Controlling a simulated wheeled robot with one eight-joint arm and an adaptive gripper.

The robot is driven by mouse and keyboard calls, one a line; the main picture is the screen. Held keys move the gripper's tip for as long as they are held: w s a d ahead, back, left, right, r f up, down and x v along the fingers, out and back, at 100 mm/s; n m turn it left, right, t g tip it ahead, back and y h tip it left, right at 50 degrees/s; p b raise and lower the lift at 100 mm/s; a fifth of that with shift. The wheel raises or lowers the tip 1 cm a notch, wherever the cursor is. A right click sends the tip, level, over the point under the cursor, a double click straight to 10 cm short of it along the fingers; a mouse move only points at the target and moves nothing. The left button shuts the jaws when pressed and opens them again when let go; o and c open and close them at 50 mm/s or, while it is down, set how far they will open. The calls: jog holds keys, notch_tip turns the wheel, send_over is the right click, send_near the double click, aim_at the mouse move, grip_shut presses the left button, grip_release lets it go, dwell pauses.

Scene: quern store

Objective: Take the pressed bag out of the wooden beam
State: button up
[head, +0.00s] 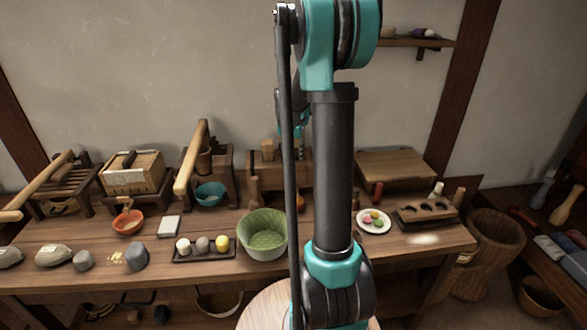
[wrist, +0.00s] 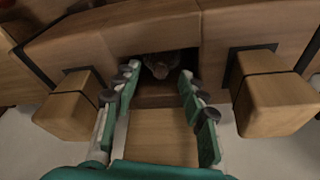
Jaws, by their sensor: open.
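In the wrist view my gripper (wrist: 158,78) is open, with its teal fingers pointing into a dark recess in the wooden beam (wrist: 110,32). The pressed bag (wrist: 161,63) shows as a dark brownish lump inside the recess, just beyond and between the fingertips. The fingers are apart and hold nothing; I cannot tell whether they touch the bag. The bag's back and lower parts are hidden in shadow. In the head view part of the beam (head: 268,168) shows behind my arm, which hides my gripper and the bag.
Pale wooden blocks, a left one (wrist: 75,104) and a right one (wrist: 272,92), jut from the beam on either side of my gripper. On the workbench a green basket (head: 264,234), a small-item tray (head: 204,254) and a plate (head: 373,221) stand near my arm.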

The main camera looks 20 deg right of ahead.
jog(key=shift+x, duration=0.75)
jog(key=shift+c, duration=0.3)
grip_shut()
